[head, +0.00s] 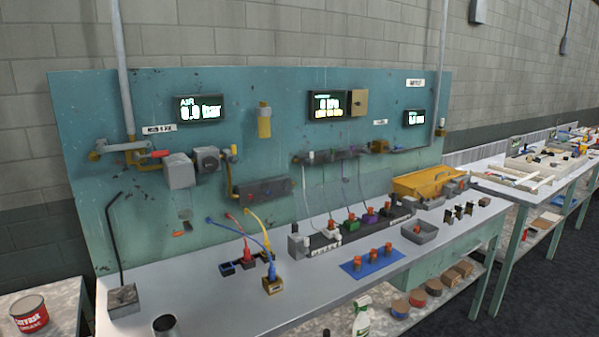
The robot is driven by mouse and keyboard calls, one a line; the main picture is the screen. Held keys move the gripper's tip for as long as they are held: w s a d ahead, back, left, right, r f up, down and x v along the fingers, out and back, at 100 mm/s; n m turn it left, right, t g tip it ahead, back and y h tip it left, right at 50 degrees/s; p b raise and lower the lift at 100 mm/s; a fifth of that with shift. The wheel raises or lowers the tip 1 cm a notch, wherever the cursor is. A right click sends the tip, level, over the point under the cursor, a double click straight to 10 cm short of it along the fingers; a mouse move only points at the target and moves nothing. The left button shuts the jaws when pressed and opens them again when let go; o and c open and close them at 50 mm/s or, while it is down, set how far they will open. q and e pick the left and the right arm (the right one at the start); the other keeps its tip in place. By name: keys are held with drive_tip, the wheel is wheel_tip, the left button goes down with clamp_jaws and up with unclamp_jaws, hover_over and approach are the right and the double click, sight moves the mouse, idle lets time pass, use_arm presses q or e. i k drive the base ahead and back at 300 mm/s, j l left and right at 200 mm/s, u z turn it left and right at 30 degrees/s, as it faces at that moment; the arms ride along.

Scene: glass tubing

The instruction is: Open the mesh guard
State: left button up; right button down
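A thin grey panel (376,184) stands upright behind a dark rail of coloured fittings (350,226) on the bench. It may be the mesh guard, but it is too small to tell whether it is mesh, or how it is hinged. A yellow box-like cover (424,181) sits to its right at the back of the bench and looks shut. Neither of my grippers is in the head view.
A grey bench (215,317) runs below a teal panel (260,90) with displays and valves. A blue mat (352,267) with orange-topped pieces, a grey tray (420,233), cabled connectors (272,285) and a bent rod on a block (123,298) occupy the bench.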

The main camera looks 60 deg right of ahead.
sight(432, 172)
drive_tip(key=z, duration=2.85)
drive_tip(key=i+l+z, duration=0.35)
drive_tip(key=i, duration=0.3)
drive_tip(key=i+l+z, duration=0.3)
drive_tip(key=i, duration=0.35)
drive_tip(key=i+z, duration=0.35)
drive_tip(key=i, duration=0.3)
drive_tip(key=i+l+u, duration=0.1)
drive_tip(key=i+u, duration=0.3)
drive_tip(key=i, duration=0.15)
drive_tip(key=i+l+u, duration=0.35)
drive_tip(key=i, duration=0.15)
drive_tip(key=i+l+u, duration=0.4)
drive_tip(key=i+j, duration=0.05)
drive_tip(key=i, duration=0.05)
